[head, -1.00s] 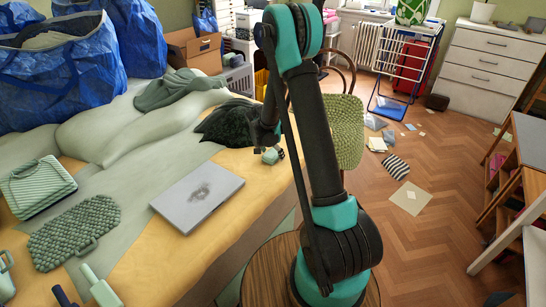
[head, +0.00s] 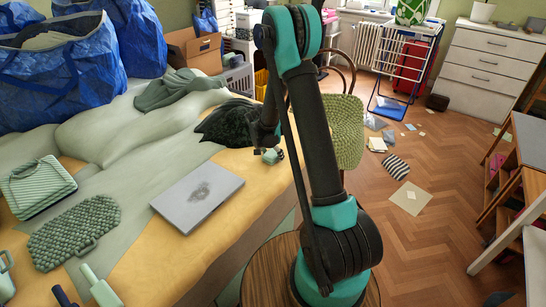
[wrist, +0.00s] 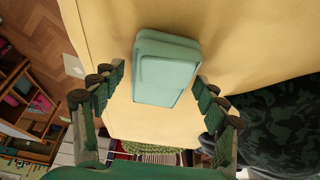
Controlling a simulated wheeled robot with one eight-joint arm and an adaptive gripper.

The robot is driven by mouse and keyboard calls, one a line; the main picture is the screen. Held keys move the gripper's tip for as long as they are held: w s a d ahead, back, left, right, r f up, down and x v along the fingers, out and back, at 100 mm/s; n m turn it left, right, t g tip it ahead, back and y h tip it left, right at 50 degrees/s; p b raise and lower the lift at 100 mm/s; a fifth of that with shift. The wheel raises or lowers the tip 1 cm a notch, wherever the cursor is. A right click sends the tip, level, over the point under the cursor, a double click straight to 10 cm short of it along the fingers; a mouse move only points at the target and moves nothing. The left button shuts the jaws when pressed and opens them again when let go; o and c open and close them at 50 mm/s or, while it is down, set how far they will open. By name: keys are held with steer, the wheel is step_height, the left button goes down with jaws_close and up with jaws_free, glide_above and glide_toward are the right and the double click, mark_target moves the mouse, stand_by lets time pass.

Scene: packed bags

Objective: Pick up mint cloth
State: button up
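The mint cloth (wrist: 166,68) looks like a neat folded block with rounded edges in the wrist view. It lies on the yellow bedcover, near the bed's edge. My gripper (wrist: 158,84) is open, with one finger on each side of the cloth and a visible gap at both sides. I cannot tell how far above the cover the fingertips are. In the head view, my gripper is mostly hidden behind my arm, and a small mint patch (head: 271,155) shows beside it.
A dark patterned bundle (wrist: 285,125) lies close to my right finger; it also shows in the head view (head: 230,122). A grey laptop (head: 198,195), a woven mint bag (head: 75,232) and blue bags (head: 65,75) are on the bed. A green chair (head: 347,130) stands beyond my arm.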

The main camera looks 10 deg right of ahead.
mark_target(272, 154)
steer(key=c, duration=1)
steer(key=shift+r, duration=0.1)
step_height(272, 154, up, 20)
steer(key=shift+r, duration=0.2)
